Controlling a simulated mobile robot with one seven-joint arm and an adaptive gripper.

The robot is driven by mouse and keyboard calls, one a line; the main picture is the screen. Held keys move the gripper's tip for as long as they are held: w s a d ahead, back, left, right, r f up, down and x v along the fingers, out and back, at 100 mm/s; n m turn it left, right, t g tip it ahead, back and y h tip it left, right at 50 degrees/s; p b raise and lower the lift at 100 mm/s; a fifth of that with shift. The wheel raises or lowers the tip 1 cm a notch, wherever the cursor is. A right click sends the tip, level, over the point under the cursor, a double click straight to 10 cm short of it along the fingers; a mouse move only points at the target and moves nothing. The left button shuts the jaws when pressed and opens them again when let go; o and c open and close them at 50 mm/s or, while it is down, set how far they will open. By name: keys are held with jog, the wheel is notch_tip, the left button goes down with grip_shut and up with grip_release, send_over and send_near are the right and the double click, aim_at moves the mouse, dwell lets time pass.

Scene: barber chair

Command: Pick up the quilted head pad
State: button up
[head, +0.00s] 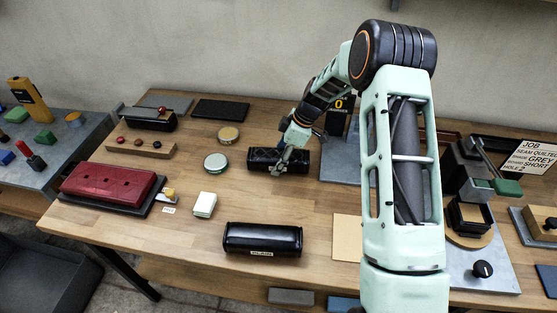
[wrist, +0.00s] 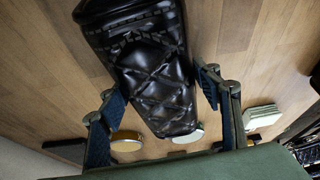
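The quilted head pad (head: 262,158) is a glossy black block lying on the wooden table, under my gripper in the head view. In the wrist view the pad (wrist: 150,70) shows diamond stitching and lies between the two fingers. My gripper (head: 281,167) is over the pad and points down. In the wrist view the gripper (wrist: 156,82) is open, one finger on each side of the pad. I cannot tell whether either finger touches it. A second black pad (head: 262,239) with a small label lies nearer the table's front edge.
Two round tins (head: 216,162) (head: 228,134) and a white block (head: 204,205) stand left of the pad. A red pad (head: 108,185) lies farther left. A clamp fixture (head: 470,195) and sign (head: 535,156) are at right. Bare wood lies between the two black pads.

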jog(key=c, duration=0.9)
jog(key=shift+r, duration=0.1)
